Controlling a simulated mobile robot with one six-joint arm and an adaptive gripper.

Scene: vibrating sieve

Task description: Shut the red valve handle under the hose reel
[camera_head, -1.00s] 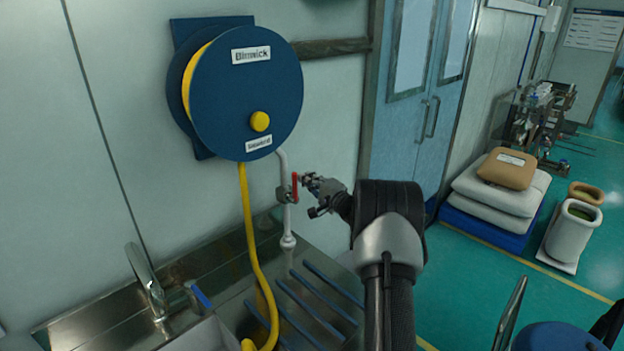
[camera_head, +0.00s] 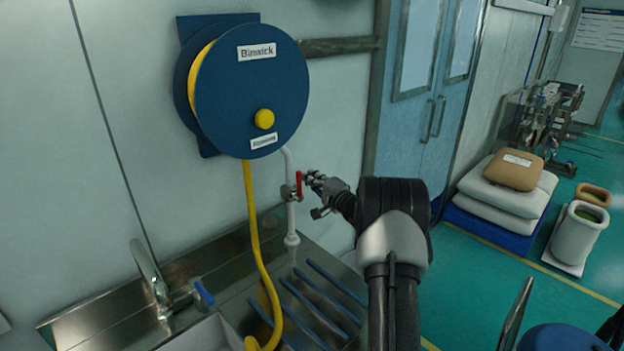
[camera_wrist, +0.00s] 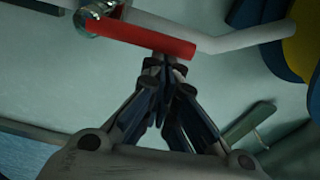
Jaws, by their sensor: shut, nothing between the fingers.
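The red valve handle (camera_head: 299,184) sits on a thin white pipe (camera_head: 291,215) below the blue hose reel (camera_head: 250,90). In the head view the handle stands upright, along the pipe. In the wrist view the red handle (camera_wrist: 140,38) crosses the upper middle, its free end just past my fingertips. My gripper (camera_head: 312,177) is to the right of the handle, close to its upper part. My gripper's fingers (camera_wrist: 165,75) are shut with nothing between them, with the tips at or very near the handle's end. I cannot tell whether they touch it.
A yellow hose (camera_head: 254,230) hangs from the reel left of the pipe. Below is a steel sink counter (camera_head: 110,315) with a tap (camera_head: 150,275) and blue bars (camera_head: 325,300). The wall stands close behind the valve; blue doors (camera_head: 425,100) are to the right.

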